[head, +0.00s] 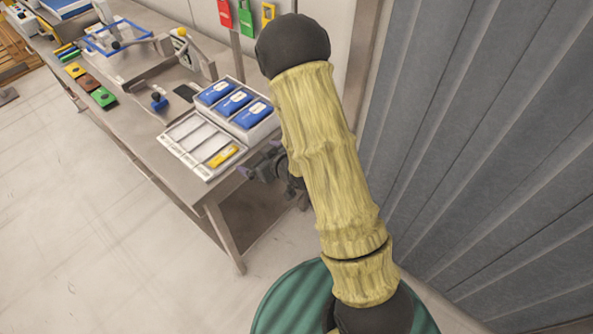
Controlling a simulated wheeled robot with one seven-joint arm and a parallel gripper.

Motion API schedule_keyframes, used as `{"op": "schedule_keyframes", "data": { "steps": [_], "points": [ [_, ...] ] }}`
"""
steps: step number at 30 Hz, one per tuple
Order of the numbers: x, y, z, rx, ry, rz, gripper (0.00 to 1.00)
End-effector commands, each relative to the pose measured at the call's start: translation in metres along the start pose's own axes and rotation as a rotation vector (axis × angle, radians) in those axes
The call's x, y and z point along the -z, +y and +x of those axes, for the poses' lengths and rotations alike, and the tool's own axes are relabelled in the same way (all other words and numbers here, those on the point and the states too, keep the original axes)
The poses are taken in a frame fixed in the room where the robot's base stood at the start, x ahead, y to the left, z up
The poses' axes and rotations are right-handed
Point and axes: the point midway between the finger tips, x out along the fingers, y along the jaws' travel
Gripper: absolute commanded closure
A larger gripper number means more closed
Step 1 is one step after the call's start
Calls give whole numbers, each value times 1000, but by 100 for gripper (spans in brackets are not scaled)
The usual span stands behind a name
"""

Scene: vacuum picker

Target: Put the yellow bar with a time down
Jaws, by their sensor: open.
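A yellow bar (222,156) with small dark print lies in the near right part of the light slotted tray (177,148) at the right end of the table. The print is too small to read. My gripper (255,160) is just right of the tray, past the table edge, and apart from the yellow bar. It is open, and I see nothing between its fingers. My arm's pale yellow sleeve hides part of the gripper and wrist.
Several blue packs (234,102) sit in a white holder behind the tray. Yellow, brown and green blocks (103,97) lie along the table's (160,118) front edge. Grey corrugated panels (480,150) stand at the right. The floor (90,240) in front is clear.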

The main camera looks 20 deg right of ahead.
Motion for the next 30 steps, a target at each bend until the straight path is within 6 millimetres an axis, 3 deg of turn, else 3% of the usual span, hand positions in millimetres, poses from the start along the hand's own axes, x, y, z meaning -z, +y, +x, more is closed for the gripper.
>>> {"op": "schedule_keyframes", "data": {
  "steps": [6,12,17,24,30],
  "points": [
    [12,31,-42,-145,-204,54,0],
    [12,41,-97,-242,-402,153,0],
    [9,35,-149,-287,-556,255,0],
    [2,5,-220,-294,-756,405,0],
    [-2,-6,-238,-285,-812,444,0]
  ]
}}
